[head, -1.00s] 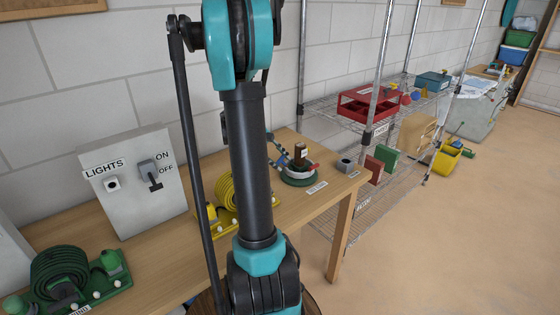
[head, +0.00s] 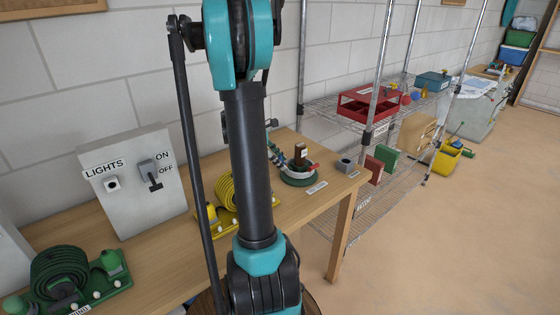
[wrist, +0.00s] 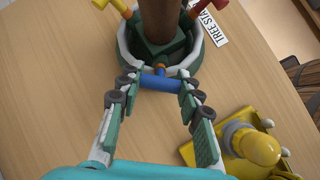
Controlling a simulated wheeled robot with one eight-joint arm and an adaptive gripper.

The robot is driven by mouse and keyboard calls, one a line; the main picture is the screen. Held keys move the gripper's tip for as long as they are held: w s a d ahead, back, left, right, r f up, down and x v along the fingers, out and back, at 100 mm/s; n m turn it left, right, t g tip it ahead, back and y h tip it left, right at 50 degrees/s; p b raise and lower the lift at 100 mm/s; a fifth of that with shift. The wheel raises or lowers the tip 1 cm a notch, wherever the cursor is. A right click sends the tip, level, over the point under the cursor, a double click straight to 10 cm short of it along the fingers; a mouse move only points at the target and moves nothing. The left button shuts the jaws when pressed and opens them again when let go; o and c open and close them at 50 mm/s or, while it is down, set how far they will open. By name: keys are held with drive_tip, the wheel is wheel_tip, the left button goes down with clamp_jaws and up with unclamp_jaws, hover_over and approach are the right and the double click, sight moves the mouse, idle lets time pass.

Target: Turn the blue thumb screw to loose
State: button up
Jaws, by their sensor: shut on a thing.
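The blue thumb screw (wrist: 161,83) shows in the wrist view as a short blue bar at the near side of the tree stand (wrist: 124,45). My gripper (wrist: 160,86) has one finger at each end of the bar and is shut on it. A brown trunk (wrist: 160,18) stands in the middle of the stand. A yellow screw (wrist: 101,4) and a red screw (wrist: 208,6) stick out of its far side. In the head view the tree stand (head: 299,181) is near the table's right end, with my gripper at its left, partly hidden by my arm.
A yellow holder (wrist: 232,160) lies close to my right finger in the wrist view. A grey block (head: 344,165) is right of the stand. A light-switch box (head: 135,185) and a green hose set (head: 70,280) are at left. A wire shelf (head: 350,110) stands behind.

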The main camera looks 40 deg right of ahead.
drive_tip(key=shift+n, duration=1.2)
drive_tip(key=o, duration=1.2)
drive_tip(key=shift+a+r, duration=0.1)
drive_tip(key=v, duration=1.2)
